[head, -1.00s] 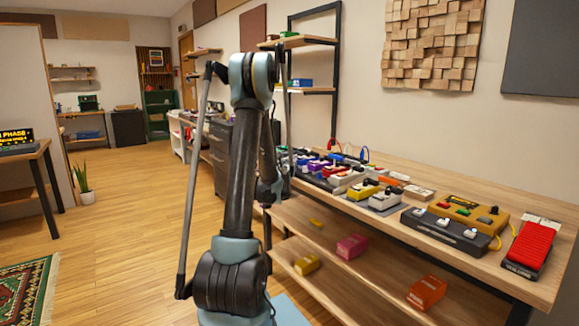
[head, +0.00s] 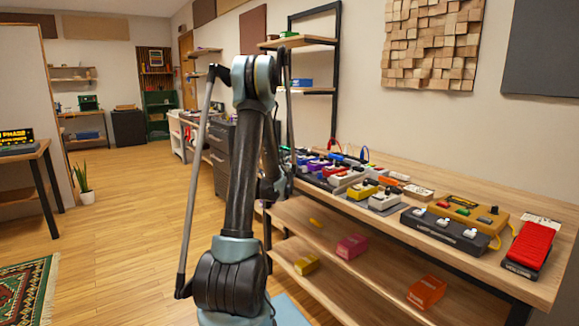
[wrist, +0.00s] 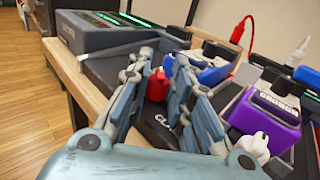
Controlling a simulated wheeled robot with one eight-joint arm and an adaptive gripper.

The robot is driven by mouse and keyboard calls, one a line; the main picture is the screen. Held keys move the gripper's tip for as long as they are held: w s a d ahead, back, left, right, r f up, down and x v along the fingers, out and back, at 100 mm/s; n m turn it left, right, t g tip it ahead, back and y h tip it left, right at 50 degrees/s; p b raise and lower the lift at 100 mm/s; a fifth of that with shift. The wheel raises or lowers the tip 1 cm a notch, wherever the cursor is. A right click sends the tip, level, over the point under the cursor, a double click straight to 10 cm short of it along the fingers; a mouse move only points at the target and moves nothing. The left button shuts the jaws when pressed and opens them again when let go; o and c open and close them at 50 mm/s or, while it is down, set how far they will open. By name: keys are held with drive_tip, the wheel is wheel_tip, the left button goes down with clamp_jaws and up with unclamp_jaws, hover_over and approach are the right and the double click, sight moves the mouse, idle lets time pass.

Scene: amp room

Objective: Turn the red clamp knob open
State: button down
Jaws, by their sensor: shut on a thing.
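The red clamp knob (wrist: 157,86) stands upright on a dark plate (wrist: 158,126) with partly hidden white lettering, in the wrist view. My gripper (wrist: 161,68) has one finger on each side of the knob and is shut on it. The fingers hide the knob's sides. In the head view my arm hides the knob, and I cannot make out the gripper there.
A grey device with green lights (wrist: 98,32) stands just beyond the knob. Blue and purple pedals (wrist: 264,115) crowd the right side, with a red cable (wrist: 240,31) behind. The wooden bench (head: 470,180) carries several more pedals. Floor (head: 130,220) is clear at left.

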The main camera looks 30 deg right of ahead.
drive_tip(key=shift+d+n+t+y, duration=0.1)
drive_tip(key=shift+n+t+y, duration=1.05)
drive_tip(key=shift+y, duration=0.35)
drive_tip(key=c, duration=1.7)
unclamp_jaws()
drive_tip(key=shift+s, duration=0.1)
drive_tip(key=v, duration=1.2)
